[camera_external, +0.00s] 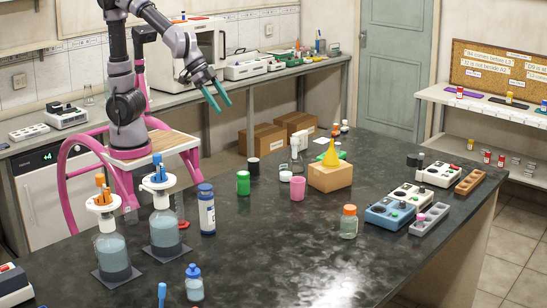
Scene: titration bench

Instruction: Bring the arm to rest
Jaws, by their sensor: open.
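My gripper (217,97) has two teal fingers. They are spread apart with nothing between them. It hangs in the air at the end of my raised, bent arm (183,43), above the far left side of the dark bench (290,240). My gripper touches nothing in view. The arm stands on a pink-framed base with a wooden top (155,147) beside the bench.
On the bench stand two bottles with dispensers (165,228), a white-labelled bottle (207,210), a green jar (243,183), a pink cup (297,188), a yellow funnel (330,155) on a wooden block, and an orange-capped jar (348,223). The bench's front middle is clear.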

